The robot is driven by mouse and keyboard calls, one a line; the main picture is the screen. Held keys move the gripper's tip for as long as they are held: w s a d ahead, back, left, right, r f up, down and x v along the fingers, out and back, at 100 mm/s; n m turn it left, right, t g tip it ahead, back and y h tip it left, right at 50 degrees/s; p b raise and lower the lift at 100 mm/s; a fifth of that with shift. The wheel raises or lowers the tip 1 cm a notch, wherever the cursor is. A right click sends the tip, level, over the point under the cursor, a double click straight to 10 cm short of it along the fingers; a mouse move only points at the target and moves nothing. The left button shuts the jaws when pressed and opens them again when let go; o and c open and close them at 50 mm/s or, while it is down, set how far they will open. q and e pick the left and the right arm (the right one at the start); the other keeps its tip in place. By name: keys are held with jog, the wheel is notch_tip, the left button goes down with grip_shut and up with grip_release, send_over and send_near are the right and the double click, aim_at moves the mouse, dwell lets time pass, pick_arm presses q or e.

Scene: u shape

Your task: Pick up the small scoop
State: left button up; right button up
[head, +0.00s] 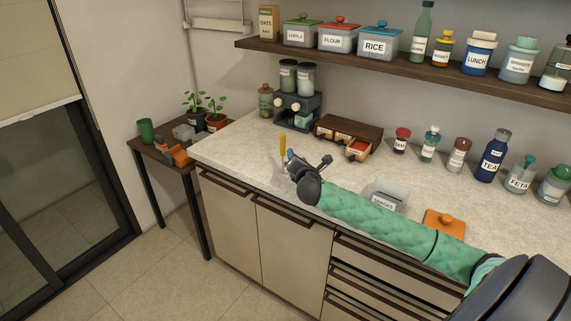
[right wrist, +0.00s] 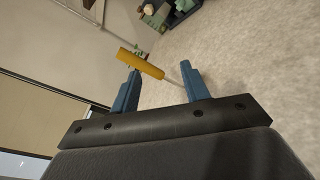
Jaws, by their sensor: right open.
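A small tool with a yellow handle (right wrist: 140,63), which looks like the small scoop, is just beyond my right gripper's fingertips in the right wrist view. A thin pale part runs from its handle toward the right finger; I cannot make out a bowl. In the head view the yellow handle (head: 283,144) stands up near the counter's left end, beside my right gripper (head: 294,158). My right gripper (right wrist: 160,82) is open, with its blue fingers apart on either side of the tool's near part. I cannot tell whether they touch it. My left gripper is out of view.
A dark canister rack (head: 298,112) and a small wooden drawer box (head: 348,133) stand behind the gripper. A clear bin (head: 388,196) and an orange lidded item (head: 444,222) lie near my forearm. Jars line the right back; the counter around the tool is clear.

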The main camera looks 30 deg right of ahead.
aim_at(284, 144)
jog(key=w+n+y, duration=0.1)
jog(key=n, duration=0.2)
jog(key=w+a+r+n+t+y, duration=0.1)
jog(key=n, duration=0.3)
jog(key=w+n+t, duration=0.1)
jog(key=n, duration=0.2)
jog(key=shift+w+a+r+n+y, duration=0.1)
jog(key=shift+a+r+n+y, duration=0.05)
jog(key=shift+a+n+y, duration=0.2)
jog(key=shift+p+x, duration=0.6)
jog(key=shift+x, duration=0.3)
jog(key=x, duration=0.1)
jog(key=p+x, duration=0.2)
jog(key=shift+w+d+r, duration=0.2)
jog(key=shift+d+r, duration=0.05)
jog(key=shift+r, duration=0.05)
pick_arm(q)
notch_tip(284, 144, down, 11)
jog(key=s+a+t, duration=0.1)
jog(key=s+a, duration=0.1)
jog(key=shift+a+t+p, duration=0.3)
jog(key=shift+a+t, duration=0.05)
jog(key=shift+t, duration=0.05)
pick_arm(e)
jog(key=shift+w+d+f, duration=0.15)
jog(key=shift+w, duration=0.45)
grip_shut()
